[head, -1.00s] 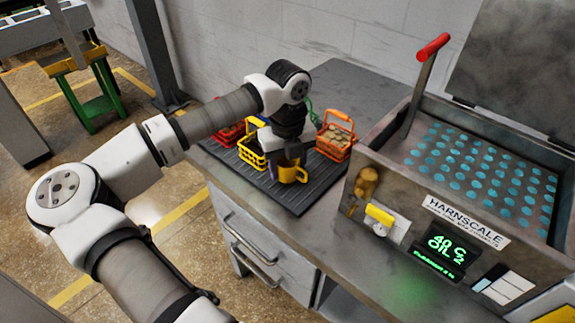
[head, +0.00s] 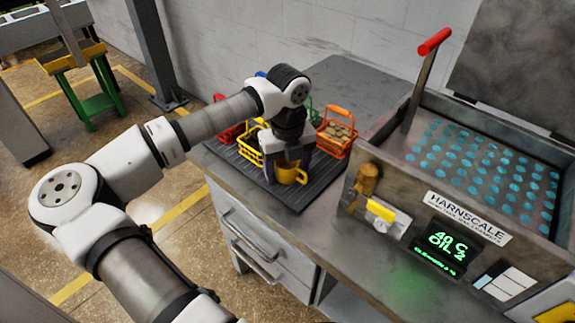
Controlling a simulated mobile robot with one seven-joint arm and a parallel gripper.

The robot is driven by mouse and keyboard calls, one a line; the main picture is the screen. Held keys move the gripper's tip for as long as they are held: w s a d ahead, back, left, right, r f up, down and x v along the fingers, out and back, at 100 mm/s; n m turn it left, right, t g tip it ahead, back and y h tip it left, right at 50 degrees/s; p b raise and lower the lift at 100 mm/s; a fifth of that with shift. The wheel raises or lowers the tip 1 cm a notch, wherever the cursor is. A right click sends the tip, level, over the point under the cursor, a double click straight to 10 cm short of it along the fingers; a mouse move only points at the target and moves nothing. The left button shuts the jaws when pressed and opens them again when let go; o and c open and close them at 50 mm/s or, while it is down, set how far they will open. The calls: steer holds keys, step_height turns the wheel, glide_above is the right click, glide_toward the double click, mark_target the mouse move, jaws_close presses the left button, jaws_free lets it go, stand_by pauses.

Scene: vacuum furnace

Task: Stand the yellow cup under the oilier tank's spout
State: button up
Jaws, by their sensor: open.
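The yellow cup (head: 291,176) stands upright on the dark ribbed mat, near its front edge. My gripper (head: 286,172) points down over the cup with its fingers apart, one on each side of it; whether they touch it is unclear. One tank (head: 362,225) is in view, at the right, labelled HARNSCALE. Its green display (head: 447,245) reads 40 C and OIL 2, with a smaller line too blurred to read. A brass spout (head: 368,180) is on the tank's front left, with bench surface below. No other tank shows to compare.
An orange basket (head: 336,140) with round pieces stands right behind the cup. A yellow basket (head: 248,150) and a red basket (head: 228,131) stand to the left, partly behind my arm. A red-handled lever (head: 425,75) rises at the tank. Bench between mat (head: 297,204) and tank is clear.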

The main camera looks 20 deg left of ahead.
steer(key=shift+r+p, duration=0.25)
steer(key=shift+p, duration=0.6)
step_height(320, 180, up, 13)
steer(key=b, duration=0.4)
steer(key=shift+r, duration=0.15)
